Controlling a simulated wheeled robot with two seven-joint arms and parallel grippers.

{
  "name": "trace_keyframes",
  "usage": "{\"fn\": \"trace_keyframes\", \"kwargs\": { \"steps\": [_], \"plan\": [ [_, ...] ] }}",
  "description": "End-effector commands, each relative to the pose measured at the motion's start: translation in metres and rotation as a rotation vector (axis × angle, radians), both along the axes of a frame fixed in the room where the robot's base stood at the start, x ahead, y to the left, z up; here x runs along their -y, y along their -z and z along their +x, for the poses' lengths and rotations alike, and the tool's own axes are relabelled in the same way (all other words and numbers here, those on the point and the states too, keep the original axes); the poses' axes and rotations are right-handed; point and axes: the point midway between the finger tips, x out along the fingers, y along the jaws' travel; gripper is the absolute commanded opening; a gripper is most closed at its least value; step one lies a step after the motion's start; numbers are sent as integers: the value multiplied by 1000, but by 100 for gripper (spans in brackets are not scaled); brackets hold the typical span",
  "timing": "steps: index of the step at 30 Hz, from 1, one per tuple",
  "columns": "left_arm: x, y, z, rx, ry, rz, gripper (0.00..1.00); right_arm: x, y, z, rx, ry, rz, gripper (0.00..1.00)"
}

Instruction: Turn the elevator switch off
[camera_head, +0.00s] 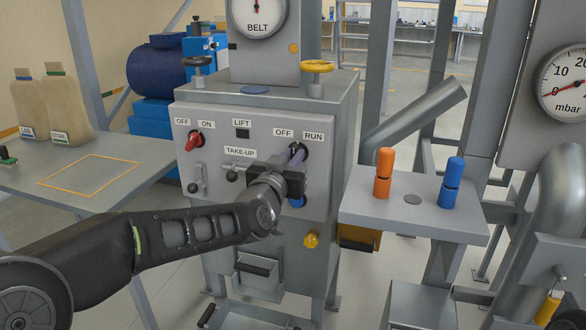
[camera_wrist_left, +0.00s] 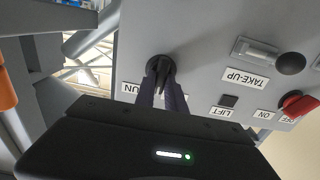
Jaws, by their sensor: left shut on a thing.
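The grey control panel (camera_head: 225,165) has a black rotary switch (camera_head: 302,149) under the OFF and RUN labels. My left gripper (camera_head: 296,158) is shut on this switch's knob, with its arm reaching in from the left. In the left wrist view, the two fingers (camera_wrist_left: 164,88) close around the black knob (camera_wrist_left: 161,67), close to the panel face. The gripper partly hides the knob, so its exact angle is hard to tell. A dark square (camera_head: 242,133) sits under the LIFT label. My right gripper is not in view.
A red rotary switch (camera_head: 194,140) marked OFF and ON is at the panel's left. The TAKE-UP lever with a black ball (camera_head: 232,174) is close to my arm. A shelf with an orange peg (camera_head: 384,172) and a blue peg (camera_head: 452,182) stands right of the panel.

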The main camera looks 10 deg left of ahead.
Motion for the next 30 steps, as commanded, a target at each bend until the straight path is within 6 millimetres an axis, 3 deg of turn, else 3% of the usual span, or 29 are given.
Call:
{"fn": "trace_keyframes", "kwargs": {
  "steps": [3,15,30],
  "plan": [
    [-2,5,0,-7,-1,-110,0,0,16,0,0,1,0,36],
    [-3,3,0,-29,0,-429,0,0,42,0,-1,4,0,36],
    [-3,2,0,-37,-1,-543,0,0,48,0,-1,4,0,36]
  ]
}}
